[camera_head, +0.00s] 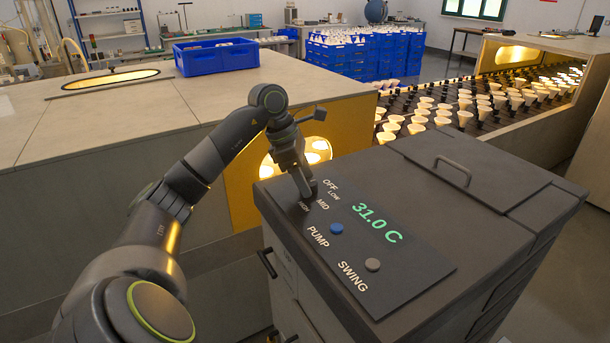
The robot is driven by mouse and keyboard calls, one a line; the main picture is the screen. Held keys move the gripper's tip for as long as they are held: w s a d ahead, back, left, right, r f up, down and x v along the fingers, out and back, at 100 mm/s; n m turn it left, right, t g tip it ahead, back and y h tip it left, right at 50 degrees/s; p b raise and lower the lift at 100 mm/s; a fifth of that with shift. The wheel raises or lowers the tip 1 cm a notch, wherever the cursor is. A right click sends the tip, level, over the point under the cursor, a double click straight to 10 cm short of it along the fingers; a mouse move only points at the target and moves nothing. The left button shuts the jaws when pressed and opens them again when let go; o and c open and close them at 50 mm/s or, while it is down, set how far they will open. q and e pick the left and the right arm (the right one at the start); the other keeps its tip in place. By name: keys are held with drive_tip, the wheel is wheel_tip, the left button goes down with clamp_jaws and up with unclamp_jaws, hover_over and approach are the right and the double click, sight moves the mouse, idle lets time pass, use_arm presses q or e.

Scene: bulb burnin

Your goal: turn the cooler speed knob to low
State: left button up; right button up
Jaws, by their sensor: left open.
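The dark grey cooler (410,170) stands at the lower right with a control panel (400,265) on its top. The panel shows OFF, LOW, MID and a partly covered HIGH label around the speed knob's place, and a green 31.0 C readout (377,222). My left gripper (307,196) points down at the panel's far left corner, beside these labels. Its jaws are open. The speed knob is hidden by the gripper, so I cannot tell its setting or whether the fingers touch it. My right gripper is not in view.
A blue PUMP button (336,229) and a grey SWING button (373,264) sit nearer on the panel. A lid handle (453,170) rises on the cooler's right half.

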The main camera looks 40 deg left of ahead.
use_arm(q)
drive_tip(key=shift+f, duration=0.15)
drive_tip(key=c, duration=1)
